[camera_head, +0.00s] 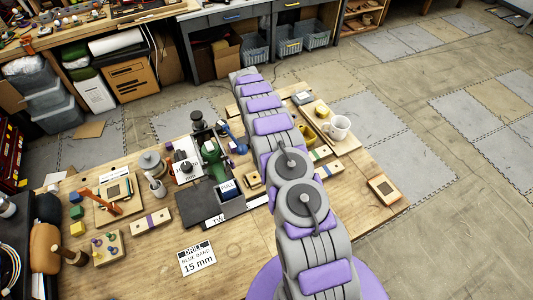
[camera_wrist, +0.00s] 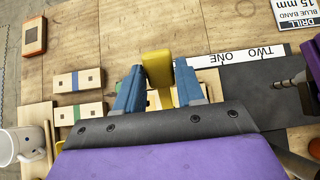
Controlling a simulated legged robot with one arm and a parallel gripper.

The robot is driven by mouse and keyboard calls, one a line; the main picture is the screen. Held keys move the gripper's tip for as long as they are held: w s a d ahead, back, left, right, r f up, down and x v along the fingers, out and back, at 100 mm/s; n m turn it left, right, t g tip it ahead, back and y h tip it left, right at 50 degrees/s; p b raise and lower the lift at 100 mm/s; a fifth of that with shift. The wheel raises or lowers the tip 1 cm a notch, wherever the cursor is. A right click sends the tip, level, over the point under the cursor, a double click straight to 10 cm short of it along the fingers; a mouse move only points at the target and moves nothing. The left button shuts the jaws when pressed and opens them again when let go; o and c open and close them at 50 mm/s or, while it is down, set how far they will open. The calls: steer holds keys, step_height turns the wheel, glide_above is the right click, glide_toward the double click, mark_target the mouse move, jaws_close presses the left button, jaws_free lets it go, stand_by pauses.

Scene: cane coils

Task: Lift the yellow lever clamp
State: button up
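A yellow piece (camera_wrist: 157,68), which looks like the yellow lever clamp, stands between the blue fingers of my gripper (camera_wrist: 158,88) in the wrist view. It nearly fills the gap between the fingertips. Its lower part is partly hidden, and I cannot tell whether both fingers press on it. In the head view my arm covers this spot, so neither the gripper nor the clamp can be made out there.
A dark mat (camera_wrist: 262,90) with a ONE/TWO strip lies right of the gripper. Banded wooden blocks (camera_wrist: 78,80) and a white mug (camera_wrist: 22,145) lie left. In the head view, a green-and-black machine (camera_head: 212,158) stands left of my arm. Bare tabletop surrounds the DRILL card (camera_head: 197,258).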

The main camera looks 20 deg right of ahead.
steer(key=o, duration=0.4)
steer(key=shift+c, duration=0.2)
steer(key=shift+r, duration=0.15)
step_height(320, 180, up, 4)
steer(key=p, duration=0.4)
steer(key=shift+f, duration=0.25)
steer(key=shift+s+a+b, duration=0.2)
steer(key=shift+s+b, duration=0.15)
steer(key=shift+s, duration=0.65)
steer(key=s+a+r+b, duration=0.1)
steer(key=s+a+b, duration=0.2)
steer(key=s, duration=1)
steer(key=shift+s, duration=0.3)
steer(key=shift+r, duration=0.1)
